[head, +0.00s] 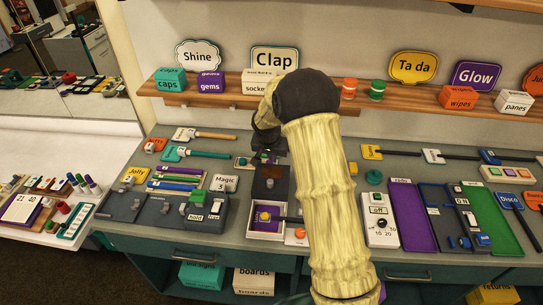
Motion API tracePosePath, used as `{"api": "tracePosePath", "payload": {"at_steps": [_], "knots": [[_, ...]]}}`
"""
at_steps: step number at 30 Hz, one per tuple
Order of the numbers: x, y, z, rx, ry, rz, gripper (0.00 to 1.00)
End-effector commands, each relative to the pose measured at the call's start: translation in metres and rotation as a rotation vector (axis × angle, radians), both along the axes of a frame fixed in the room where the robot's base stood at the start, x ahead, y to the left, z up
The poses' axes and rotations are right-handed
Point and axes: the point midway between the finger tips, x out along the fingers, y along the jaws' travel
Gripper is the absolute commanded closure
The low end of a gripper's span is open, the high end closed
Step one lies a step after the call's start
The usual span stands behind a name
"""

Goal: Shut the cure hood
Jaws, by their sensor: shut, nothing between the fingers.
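What looks like the cure hood is a white box (251,234) with a purple inside and a yellow piece in it. Its dark lid (270,184) stands raised at the back of the box, so the hood is open. A small knob shows on the lid's face. My gripper (267,157) is shut and empty, just behind and above the lid's top edge. My arm hides part of the gripper and the area right of the hood. I cannot tell whether the fingers touch the lid.
A switch box (381,221) marked "off" stands right of my arm. A shelf (212,99) with signs and small boxes runs behind. Tools and trays crowd the grey counter.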

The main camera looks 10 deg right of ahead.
Motion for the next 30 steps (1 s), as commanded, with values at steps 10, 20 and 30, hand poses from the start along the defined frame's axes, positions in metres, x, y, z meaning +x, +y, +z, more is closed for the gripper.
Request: {"api": "tracePosePath", "payload": {"at_steps": [10,20,30], "knots": [[0.014,-0.008,-0.045,0.000,0.002,0.000,1.00],[0.009,-0.004,-0.066,-0.002,0.003,0.004,1.00],[-0.014,0.007,-0.069,-0.001,0.000,-0.001,1.00]]}}
